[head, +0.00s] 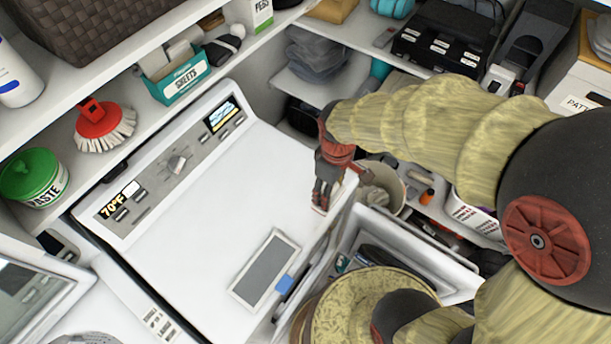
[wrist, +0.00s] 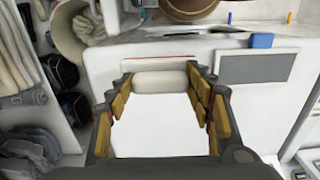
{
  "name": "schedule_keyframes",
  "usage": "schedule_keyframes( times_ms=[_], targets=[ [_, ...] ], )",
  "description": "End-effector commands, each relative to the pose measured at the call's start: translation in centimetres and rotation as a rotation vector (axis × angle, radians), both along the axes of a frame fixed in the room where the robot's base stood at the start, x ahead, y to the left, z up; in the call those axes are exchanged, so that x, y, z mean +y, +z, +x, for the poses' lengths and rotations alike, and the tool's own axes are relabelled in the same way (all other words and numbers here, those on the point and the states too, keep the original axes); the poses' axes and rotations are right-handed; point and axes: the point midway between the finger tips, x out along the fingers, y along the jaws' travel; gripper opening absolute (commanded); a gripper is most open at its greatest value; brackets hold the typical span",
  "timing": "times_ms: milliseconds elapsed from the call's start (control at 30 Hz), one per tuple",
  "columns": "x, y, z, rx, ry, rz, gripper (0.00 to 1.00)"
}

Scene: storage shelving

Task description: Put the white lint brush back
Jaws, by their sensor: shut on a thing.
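My gripper (head: 322,203) is over the right edge of the white appliance's top, pointing down. In the wrist view my gripper (wrist: 160,85) has its yellow-padded fingers spread on either side of a white rounded thing, which I take to be the white lint brush (wrist: 160,80). The fingers are shut on it near their tips. White on white makes its outline hard to tell from the surface behind, and its full length is unclear. In the head view it is mostly hidden by the fingers.
The white appliance (head: 225,195) has a broad clear top with a grey panel (head: 265,268) and blue clip (head: 284,285). A bin (head: 385,185) stands right of my gripper.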

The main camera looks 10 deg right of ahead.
Motion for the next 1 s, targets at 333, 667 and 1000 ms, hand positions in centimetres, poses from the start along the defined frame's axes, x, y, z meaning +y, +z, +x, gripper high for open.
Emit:
schedule_keyframes(
  times_ms=[333,667,1000],
  targets=[
    [1.5,-2.1,4.3,0.003,0.02,0.0,0.2],
    [3.6,-6.2,10.2,0.004,0.019,-0.001,0.2],
    [4.5,-9.3,12.9,-0.001,0.018,0.001,0.2]
  ],
)
